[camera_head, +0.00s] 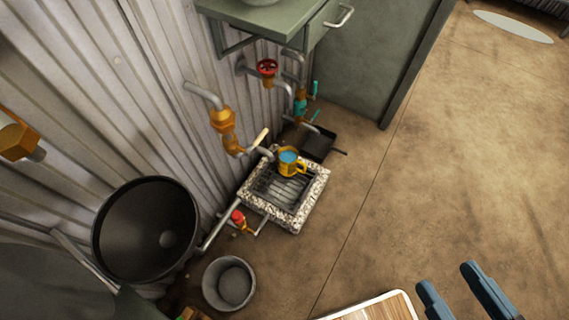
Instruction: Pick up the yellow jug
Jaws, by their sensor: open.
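The yellow jug (290,167) stands upright at the far edge of a speckled stone drain block (316,193) on the floor. Its inside looks blue, and its handle points to the right. My gripper (452,285) is at the bottom right of the view, with two blue-grey fingers spread apart and nothing between them. It is well away from the jug, toward the lower right of the picture. The rest of the gripper is cut off by the frame edge.
Pipes with an orange fitting (223,121) and a red valve wheel (267,68) run along the corrugated wall behind the jug. A black drum (147,232) and a grey bucket (229,284) stand at left. A wood-topped board (372,309) is at the bottom. The floor at right is clear.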

